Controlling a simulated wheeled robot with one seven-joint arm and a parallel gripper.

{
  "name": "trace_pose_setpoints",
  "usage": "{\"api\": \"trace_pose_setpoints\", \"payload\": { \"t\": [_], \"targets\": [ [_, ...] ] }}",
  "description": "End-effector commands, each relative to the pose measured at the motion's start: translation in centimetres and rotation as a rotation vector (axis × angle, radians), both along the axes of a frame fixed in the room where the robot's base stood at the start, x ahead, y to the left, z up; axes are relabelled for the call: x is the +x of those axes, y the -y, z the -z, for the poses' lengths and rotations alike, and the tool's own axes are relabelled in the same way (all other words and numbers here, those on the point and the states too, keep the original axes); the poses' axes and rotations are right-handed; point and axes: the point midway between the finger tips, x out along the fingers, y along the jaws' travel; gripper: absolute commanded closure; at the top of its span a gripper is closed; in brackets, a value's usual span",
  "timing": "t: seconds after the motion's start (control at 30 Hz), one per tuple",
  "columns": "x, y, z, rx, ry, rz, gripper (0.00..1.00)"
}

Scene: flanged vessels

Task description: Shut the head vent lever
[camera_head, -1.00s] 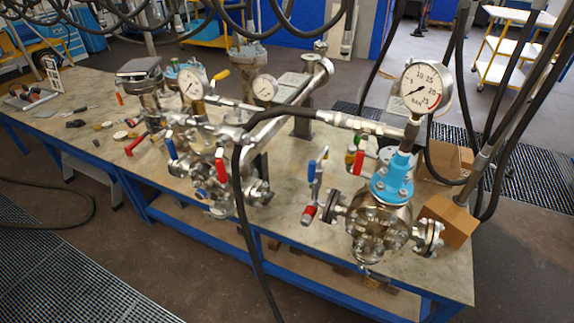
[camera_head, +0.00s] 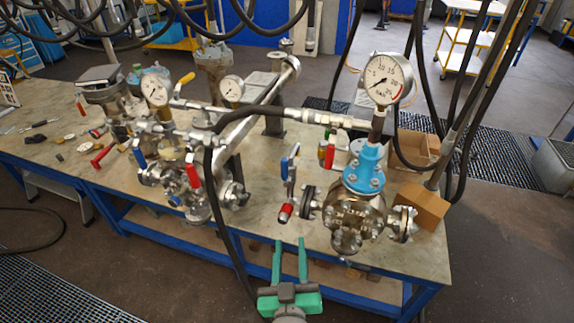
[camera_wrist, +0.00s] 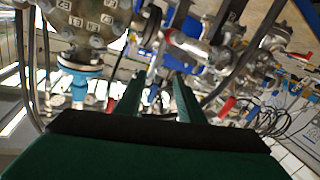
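Several valve levers show, and I cannot tell which one is the head vent lever. A red lever (camera_head: 329,156) stands upright just left of the blue head (camera_head: 363,180) of the right vessel (camera_head: 355,215). A blue lever (camera_head: 294,153) stands left of it, above a red-ended fitting (camera_head: 285,212). A red lever (camera_head: 193,175) and a blue lever (camera_head: 139,158) sit on the middle vessel group. My gripper (camera_head: 290,243) is green, open and empty, low in front of the bench edge. In the wrist view my gripper (camera_wrist: 157,82) points towards the fittings, with the blue head (camera_wrist: 80,66) at left.
A black hose (camera_head: 210,190) hangs over the bench front, left of my gripper. A pressure gauge (camera_head: 388,79) rises above the right vessel. A cardboard box (camera_head: 421,205) stands to its right. The bench top (camera_head: 262,180) has clear room between the vessel groups.

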Motion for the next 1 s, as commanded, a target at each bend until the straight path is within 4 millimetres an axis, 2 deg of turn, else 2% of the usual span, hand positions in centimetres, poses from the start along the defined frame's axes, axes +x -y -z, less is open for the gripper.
{"api": "trace_pose_setpoints", "payload": {
  "t": [0.03, 0.2, 0.4, 0.53, 0.77, 1.0],
  "targets": [
    [1.3, -0.6, -1.7, 0.015, 0.02, 0.006, 0.65],
    [4.5, -1.6, -6.2, 0.074, 0.046, 0.045, 0.65],
    [6.6, -2.0, -10.1, 0.156, 0.056, 0.094, 0.65],
    [7.3, -2.0, -11.5, 0.194, 0.055, 0.113, 0.65],
    [8.2, -2.0, -12.0, 0.213, 0.051, 0.124, 0.65],
    [11.6, -1.8, -12.0, 0.214, 0.051, 0.12, 0.65]
  ]
}}
